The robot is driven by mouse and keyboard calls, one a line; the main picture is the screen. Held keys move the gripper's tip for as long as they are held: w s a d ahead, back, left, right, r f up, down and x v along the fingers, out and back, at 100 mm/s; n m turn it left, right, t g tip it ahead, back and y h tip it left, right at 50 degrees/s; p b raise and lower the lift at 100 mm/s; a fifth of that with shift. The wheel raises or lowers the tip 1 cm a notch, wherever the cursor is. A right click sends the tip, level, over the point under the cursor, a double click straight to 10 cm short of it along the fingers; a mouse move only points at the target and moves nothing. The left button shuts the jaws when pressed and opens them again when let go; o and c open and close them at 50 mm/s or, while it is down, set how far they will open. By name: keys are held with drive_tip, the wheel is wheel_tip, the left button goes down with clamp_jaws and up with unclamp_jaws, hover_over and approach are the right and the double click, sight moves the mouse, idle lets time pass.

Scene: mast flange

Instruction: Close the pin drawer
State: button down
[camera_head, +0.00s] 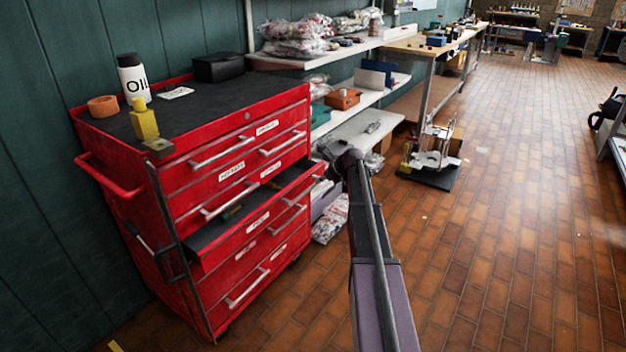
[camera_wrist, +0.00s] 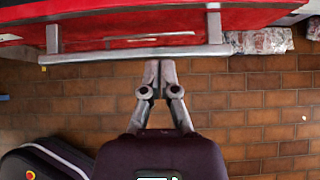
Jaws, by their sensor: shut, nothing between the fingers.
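The red tool cabinet (camera_head: 175,190) stands at the left in the head view. One middle drawer (camera_head: 243,238) is pulled out, with its dark inside and a few small items showing; the other drawers look shut. I cannot read its label well enough to confirm that it is the pin drawer. In the wrist view a grey bar handle (camera_wrist: 110,55) runs across a red front at the top. My gripper (camera_wrist: 160,66) is shut and empty, its tips close to that handle; I cannot tell whether they touch. In the head view my arm hides the gripper.
An oil bottle (camera_head: 133,78), a yellow bottle (camera_head: 143,118), an orange ring (camera_head: 103,106) and a black case (camera_head: 218,67) stand on the cabinet. Shelves with bagged goods (camera_head: 297,40) line the wall behind.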

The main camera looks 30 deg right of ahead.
sight(288, 190)
drive_tip(key=p+v, duration=0.5)
drive_tip(key=v, duration=0.3)
drive_tip(key=shift+r, duration=0.2)
drive_tip(key=shift+s+f, duration=0.15)
drive_tip(key=s+a+f+t+y+b, duration=0.4)
drive_tip(key=s+a+f+t+b, duration=0.3)
drive_tip(key=b, duration=1.4)
drive_tip(key=shift+f+t+y, duration=0.3)
drive_tip(key=shift+f+t, duration=0.1)
drive_tip(key=shift+f, duration=0.1)
drive_tip(key=x, duration=1.3)
drive_tip(key=shift+w+a, duration=0.15)
drive_tip(key=shift+w, duration=0.2)
